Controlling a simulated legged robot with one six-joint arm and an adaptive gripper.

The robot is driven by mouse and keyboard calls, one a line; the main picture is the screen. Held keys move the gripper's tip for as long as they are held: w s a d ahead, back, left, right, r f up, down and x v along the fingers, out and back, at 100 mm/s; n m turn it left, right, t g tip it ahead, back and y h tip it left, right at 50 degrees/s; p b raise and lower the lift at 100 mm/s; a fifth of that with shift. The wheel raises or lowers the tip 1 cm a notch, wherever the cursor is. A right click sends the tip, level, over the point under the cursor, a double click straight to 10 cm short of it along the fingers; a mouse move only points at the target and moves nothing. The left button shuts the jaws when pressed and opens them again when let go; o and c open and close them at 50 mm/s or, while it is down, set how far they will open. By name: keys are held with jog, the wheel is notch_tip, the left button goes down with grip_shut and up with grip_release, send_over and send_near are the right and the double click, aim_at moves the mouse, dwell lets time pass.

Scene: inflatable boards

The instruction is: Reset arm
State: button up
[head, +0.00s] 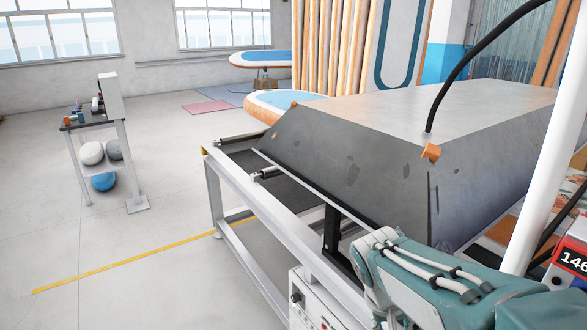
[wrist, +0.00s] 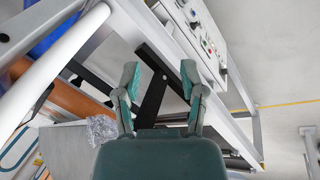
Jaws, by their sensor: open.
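My gripper (wrist: 160,82) shows in the wrist view with its two green fingers spread apart. It is open, and nothing is between the fingertips. Behind the fingers are a black brace (wrist: 152,100) and the white frame of the machine. In the head view my teal arm (head: 450,285) is at the lower right, in front of the machine's near side. The gripper's fingers cannot be made out there.
A large machine with a grey sloped hood (head: 345,165) and white frame (head: 255,235) fills the right side. A control box (head: 310,305) is mounted low on it. A small stand (head: 100,125) with balls is at left. Open floor (head: 90,235) lies between.

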jog(key=s+a+r+t+y, duration=0.2)
jog(key=s+r+t+y, duration=0.1)
jog(key=s, duration=0.7)
notch_tip(320, 180, up, 2)
jog(key=shift+r+n+t, duration=0.1)
jog(key=shift+n+t, duration=0.3)
jog(key=shift+t, duration=0.4)
